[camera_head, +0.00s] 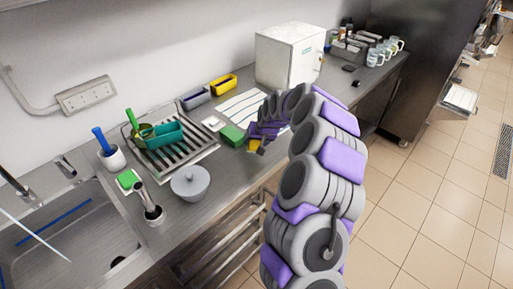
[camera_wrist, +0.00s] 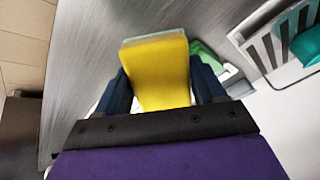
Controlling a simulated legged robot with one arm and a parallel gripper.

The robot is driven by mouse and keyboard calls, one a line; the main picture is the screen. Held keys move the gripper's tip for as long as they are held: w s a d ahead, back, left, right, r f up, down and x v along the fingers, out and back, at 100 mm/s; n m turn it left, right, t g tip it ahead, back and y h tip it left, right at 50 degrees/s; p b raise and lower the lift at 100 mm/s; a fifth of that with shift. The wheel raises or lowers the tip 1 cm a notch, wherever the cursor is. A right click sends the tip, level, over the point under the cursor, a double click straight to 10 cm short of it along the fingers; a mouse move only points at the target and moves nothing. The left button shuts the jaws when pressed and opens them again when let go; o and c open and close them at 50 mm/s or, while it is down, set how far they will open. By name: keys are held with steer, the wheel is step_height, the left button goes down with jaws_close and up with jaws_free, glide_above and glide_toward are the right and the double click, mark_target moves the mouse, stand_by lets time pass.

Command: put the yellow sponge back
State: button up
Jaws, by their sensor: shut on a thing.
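The yellow sponge (camera_wrist: 158,72) is between the two dark fingers of my gripper (camera_wrist: 162,88) in the wrist view, with a thin pale green layer along its far edge. In the head view the sponge (camera_head: 254,146) shows as a small yellow patch at the tip of my gripper (camera_head: 259,140), over the counter near its front edge. A yellow bin (camera_head: 223,85) and a dark purple-grey bin (camera_head: 196,98) stand at the back by the wall. A green block (camera_head: 232,136) is on the counter just left of my gripper.
A drying rack (camera_head: 190,152) with a teal container (camera_head: 162,135) stands left of the green block. A white box (camera_head: 290,55) stands behind my arm.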

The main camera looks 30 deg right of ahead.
step_height(320, 180, down, 4)
steer(key=shift+a+r+b, duration=0.1)
steer(key=shift+b, duration=0.5)
steer(key=shift+r, duration=0.1)
steer(key=o, duration=1.1)
